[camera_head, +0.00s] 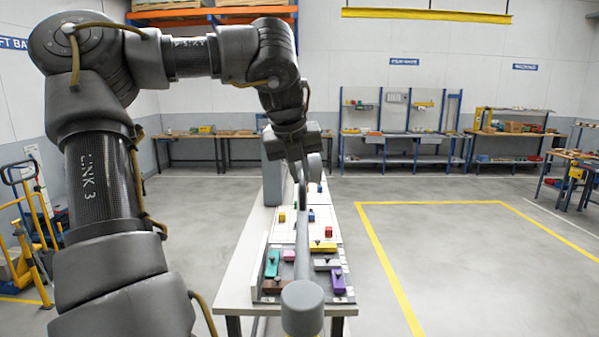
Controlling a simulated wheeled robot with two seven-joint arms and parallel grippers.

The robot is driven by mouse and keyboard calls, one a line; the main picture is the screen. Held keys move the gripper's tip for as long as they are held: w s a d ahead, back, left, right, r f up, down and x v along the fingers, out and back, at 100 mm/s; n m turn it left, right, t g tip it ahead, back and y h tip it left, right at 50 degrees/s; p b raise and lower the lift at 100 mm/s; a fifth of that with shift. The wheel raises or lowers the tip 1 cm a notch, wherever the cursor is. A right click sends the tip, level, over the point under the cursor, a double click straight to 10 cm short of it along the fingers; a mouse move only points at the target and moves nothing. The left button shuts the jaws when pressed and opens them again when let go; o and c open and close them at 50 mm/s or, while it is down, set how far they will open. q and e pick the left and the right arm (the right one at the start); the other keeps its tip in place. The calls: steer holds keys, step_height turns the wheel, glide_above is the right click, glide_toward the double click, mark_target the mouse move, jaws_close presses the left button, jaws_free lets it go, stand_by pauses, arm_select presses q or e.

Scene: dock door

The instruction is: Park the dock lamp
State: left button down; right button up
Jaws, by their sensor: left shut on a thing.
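A long grey bar (302,235) runs from near my left gripper toward me and ends in a round grey head (302,297) with a yellowish lower part. It looks like the dock lamp, but I cannot tell for sure. My left gripper (299,172) hangs over the long white table at its far half. It is shut, apparently on the far part of this grey piece; the fingers and the contact are small and partly hidden. My right gripper is not in view.
The white table (240,270) carries several coloured blocks, among them a teal one (272,263), a yellow one (323,247) and a purple one (338,281). A tall grey box (272,165) stands at its far end. Floor inside the yellow line (385,265) is clear.

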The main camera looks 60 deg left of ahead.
arm_select(q)
steer(key=shift+a+r, duration=0.1)
steer(key=shift+r, duration=0.05)
steer(key=c, duration=1.8)
jaws_free()
steer(key=o, duration=0.3)
steer(key=shift+s+a, duration=0.1)
steer(key=shift+s, duration=0.25)
steer(key=shift+o, duration=0.2)
steer(key=shift+w, duration=0.1)
steer(key=shift+r, duration=0.15)
steer(key=v, duration=1)
steer(key=shift+s, duration=0.25)
